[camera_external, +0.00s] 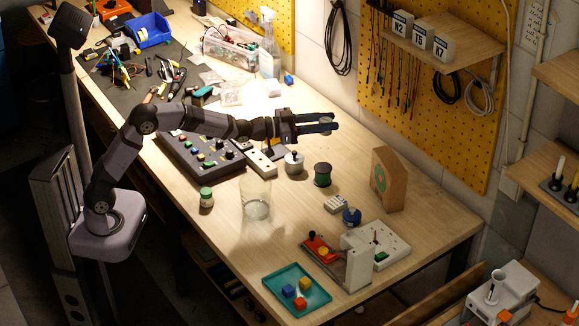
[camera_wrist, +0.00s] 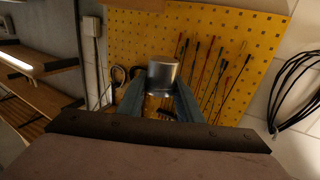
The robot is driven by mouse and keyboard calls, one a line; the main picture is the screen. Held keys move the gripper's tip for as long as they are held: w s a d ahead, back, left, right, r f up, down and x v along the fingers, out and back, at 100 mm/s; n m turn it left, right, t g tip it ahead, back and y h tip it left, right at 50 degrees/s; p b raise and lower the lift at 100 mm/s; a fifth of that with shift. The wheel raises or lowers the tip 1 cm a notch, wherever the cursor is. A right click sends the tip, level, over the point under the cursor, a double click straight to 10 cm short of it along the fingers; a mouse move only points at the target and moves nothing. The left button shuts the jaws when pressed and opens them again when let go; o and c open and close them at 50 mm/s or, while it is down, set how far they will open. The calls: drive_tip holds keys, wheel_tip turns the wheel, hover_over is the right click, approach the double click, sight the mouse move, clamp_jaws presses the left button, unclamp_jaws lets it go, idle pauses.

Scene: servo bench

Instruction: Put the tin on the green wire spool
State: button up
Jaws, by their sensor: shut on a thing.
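The tin (camera_wrist: 162,76) is a shiny metal cylinder and shows between my two fingers in the wrist view. My gripper (camera_external: 330,124) is shut on it, raised well above the bench and reaching to the right. In the external view the fingers largely hide the tin. The green wire spool (camera_external: 322,176) stands upright on the bench, below my gripper in the picture, with a dark rim on top. Nothing rests on it. The spool does not show in the wrist view.
A clear glass jar (camera_external: 256,198) stands front left.

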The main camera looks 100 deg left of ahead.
sight(323, 167)
drive_tip(key=shift+s+a+f+p, duration=0.1)
drive_tip(key=shift+a+f+p, duration=0.35)
drive_tip(key=shift+f, duration=2.1)
drive_tip(key=shift+s+a+f+p, duration=0.1)
drive_tip(key=shift+a+f+p, duration=0.35)
drive_tip(key=shift+f, duration=2.1)
drive_tip(key=shift+s+a+f+p, duration=0.15)
drive_tip(key=shift+a+f, duration=0.55)
drive_tip(key=shift+f, duration=1.85)
drive_tip(key=shift+f+b, duration=0.5)
drive_tip(key=shift+b, duration=0.1)
